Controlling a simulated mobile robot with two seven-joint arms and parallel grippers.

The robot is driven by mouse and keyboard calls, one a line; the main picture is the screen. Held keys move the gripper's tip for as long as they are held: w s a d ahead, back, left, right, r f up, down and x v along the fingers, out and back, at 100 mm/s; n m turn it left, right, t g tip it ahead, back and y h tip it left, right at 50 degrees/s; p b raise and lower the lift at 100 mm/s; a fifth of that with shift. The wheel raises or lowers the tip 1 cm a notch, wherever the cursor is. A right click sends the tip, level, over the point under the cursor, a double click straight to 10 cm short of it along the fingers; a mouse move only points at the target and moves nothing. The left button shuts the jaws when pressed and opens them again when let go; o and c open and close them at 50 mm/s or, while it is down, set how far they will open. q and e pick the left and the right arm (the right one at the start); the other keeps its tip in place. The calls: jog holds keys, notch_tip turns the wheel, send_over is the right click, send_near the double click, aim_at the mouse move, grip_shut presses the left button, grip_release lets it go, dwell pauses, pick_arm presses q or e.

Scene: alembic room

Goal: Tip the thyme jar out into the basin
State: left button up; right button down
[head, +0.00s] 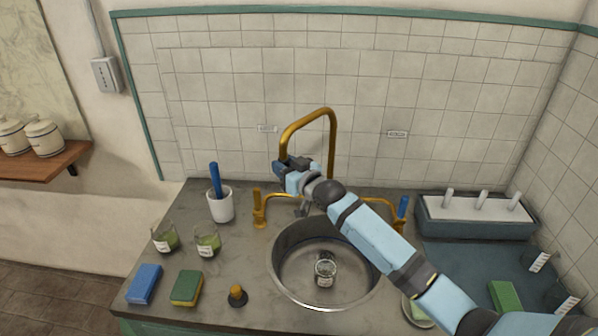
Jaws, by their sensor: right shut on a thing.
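The round steel basin (285,265) is set into the grey counter. My right arm reaches in from the lower right across the basin. My right gripper (303,209) is above the basin's back rim, below the wrist and partly hidden by it. It is shut, but what it holds is not clear. Two glass jars with green contents, one at the far left (164,240) and one nearer the basin (207,242), stand on the counter. My left gripper is out of view.
A brass tap (333,130) arches behind my wrist. A white cup (220,206) with a blue-handled tool stands left of it. A blue block (144,284), a sponge (186,288) and a stopper (237,296) lie at front left. A pegged tray (475,215) stands at right.

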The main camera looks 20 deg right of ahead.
jog(key=shift+x, duration=0.95)
jog(key=shift+a, duration=0.2)
jog(key=c, duration=0.8)
grip_release()
jog(key=b+v, duration=0.2)
jog(key=v, duration=1.2)
jog(key=shift+a, duration=0.1)
